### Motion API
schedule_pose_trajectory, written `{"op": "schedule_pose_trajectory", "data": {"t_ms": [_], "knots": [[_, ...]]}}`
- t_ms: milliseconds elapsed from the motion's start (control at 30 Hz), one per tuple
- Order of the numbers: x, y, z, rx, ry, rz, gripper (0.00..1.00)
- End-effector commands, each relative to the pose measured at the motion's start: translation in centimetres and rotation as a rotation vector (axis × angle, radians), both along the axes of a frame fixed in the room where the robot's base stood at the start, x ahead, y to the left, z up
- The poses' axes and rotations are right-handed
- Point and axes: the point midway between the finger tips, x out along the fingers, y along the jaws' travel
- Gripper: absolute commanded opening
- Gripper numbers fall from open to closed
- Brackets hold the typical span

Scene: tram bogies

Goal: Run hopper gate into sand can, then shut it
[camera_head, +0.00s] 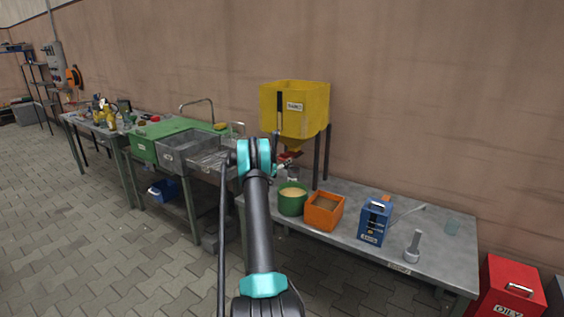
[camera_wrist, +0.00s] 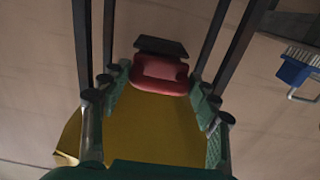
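The yellow sand hopper (camera_head: 295,108) stands on dark legs at the back of the right bench. Its red gate handle (camera_head: 289,156) shows under the funnel, partly hidden by my arm. In the wrist view the red handle (camera_wrist: 160,75) has a dark plate behind it and the yellow funnel around it. My gripper (camera_wrist: 161,78) is open, its green-padded fingers on either side of the handle with small gaps showing. A green can (camera_head: 292,198) with sand-coloured contents stands on the bench below the hopper. The gate's opening is not clearly visible, and no falling sand shows.
An orange box (camera_head: 323,211) with brown contents stands right of the green can. Further right are a blue case (camera_head: 375,221) and a grey upright tool (camera_head: 413,245). A red bin (camera_head: 511,288) stands beyond the bench. A sink (camera_head: 185,150) is to the left.

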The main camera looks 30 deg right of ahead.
Motion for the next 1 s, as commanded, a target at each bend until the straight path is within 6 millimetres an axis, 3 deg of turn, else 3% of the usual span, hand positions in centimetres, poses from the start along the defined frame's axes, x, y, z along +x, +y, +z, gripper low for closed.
{"op": "schedule_pose_trajectory", "data": {"t_ms": [33, 200, 467, 700, 733, 800, 1000], "knots": [[-0.1, -0.1, 0.0, 0.000, 0.000, -0.003, 0.29], [-0.2, -0.1, 0.0, 0.000, 0.000, -0.003, 0.09], [-1.0, 1.6, 0.0, 0.000, 0.000, -0.005, 0.09], [-1.0, 1.6, 0.0, 0.000, 0.000, -0.007, 0.09], [-1.1, 1.6, 0.0, 0.000, 0.000, -0.007, 0.64], [-1.0, 1.6, 0.0, 0.000, 0.000, -0.006, 0.69], [-0.9, 1.7, 0.0, 0.000, 0.000, -0.004, 0.69]]}}
